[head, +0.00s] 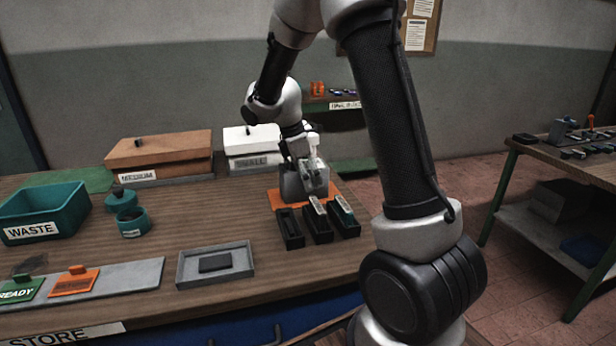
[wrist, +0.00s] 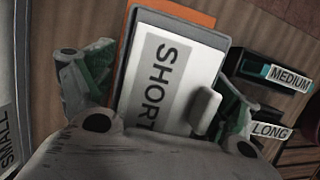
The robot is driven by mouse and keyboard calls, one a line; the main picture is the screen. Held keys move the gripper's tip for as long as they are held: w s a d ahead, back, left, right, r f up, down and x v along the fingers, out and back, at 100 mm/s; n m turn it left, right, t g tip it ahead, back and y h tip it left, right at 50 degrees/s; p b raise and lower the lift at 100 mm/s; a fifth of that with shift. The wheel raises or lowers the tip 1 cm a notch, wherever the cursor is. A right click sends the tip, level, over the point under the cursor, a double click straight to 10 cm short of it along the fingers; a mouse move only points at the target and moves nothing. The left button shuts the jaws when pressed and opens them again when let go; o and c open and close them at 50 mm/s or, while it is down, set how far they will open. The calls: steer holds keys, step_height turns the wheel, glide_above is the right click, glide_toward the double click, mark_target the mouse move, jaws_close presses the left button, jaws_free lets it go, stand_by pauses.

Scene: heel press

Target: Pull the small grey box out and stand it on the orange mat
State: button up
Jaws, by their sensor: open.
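A small grey box (head: 291,187) stands upright on the orange mat (head: 291,203) at the right end of the bench. In the wrist view the grey box (wrist: 180,65) fills the middle, with a white SHORT label and a raised tab at its right. The orange mat (wrist: 185,12) shows behind its top edge. My gripper (head: 313,176) is open at the box, and in the wrist view its fingers lie on either side of it. Whether either finger touches the box, I cannot tell. The box's lower part is hidden by my gripper in the wrist view.
Several black trays (head: 290,230) stand just in front of the mat; MEDIUM (wrist: 290,77) and LONG labels show beside the box. A brown MEDIUM case (head: 158,150) and white SMALL case (head: 250,138) stand behind. A teal WASTE bin (head: 45,212) is far left.

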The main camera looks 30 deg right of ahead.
steer(key=v, duration=1.2)
steer(key=shift+d, duration=0.1)
steer(key=shift+m, duration=0.7)
steer(key=s+f+m, duration=0.2)
steer(key=m, duration=0.1)
steer(key=shift+s+a+f+y, duration=0.2)
steer(key=shift+a+f+y, duration=0.1)
steer(key=shift+a+y, duration=0.1)
steer(key=s+d+r+m+t+y, duration=0.1)
steer(key=s+m, duration=0.4)
steer(key=s, duration=0.8)
steer(key=s+d+r+m+t+y, duration=0.1)
steer(key=s+r+m+t, duration=0.3)
steer(key=s, duration=0.8)
steer(key=shift+s+d+r+m+y, duration=0.35)
steer(key=shift+d+r+m, duration=0.3)
steer(key=shift+m, duration=0.55)
steer(key=shift+a+r, duration=0.1)
